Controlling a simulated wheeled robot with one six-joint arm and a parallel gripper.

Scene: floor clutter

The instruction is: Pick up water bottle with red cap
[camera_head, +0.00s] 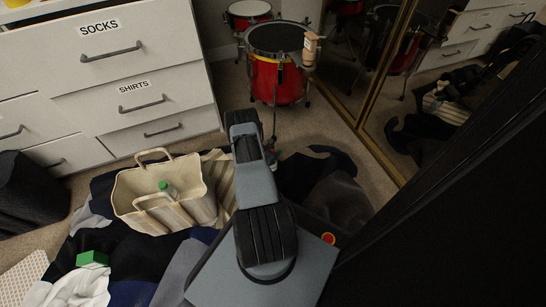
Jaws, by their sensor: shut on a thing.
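My arm reaches forward from the lower middle, over the clothes on the floor. Its far end is below the red drum in the picture. My gripper's fingers do not show; my own arm links seem to hide them. I cannot make out a water bottle with a red cap anywhere. A small pale container with a green top (167,189) stands inside the open striped bag (130,207), left of my arm.
A white dresser (190,75) with labelled drawers stands at the back left. A red drum (278,82) stands beyond my arm. A gold-framed mirror (400,130) is at the right. Clothes (120,262) and a green box (92,259) lie on the floor at the lower left.

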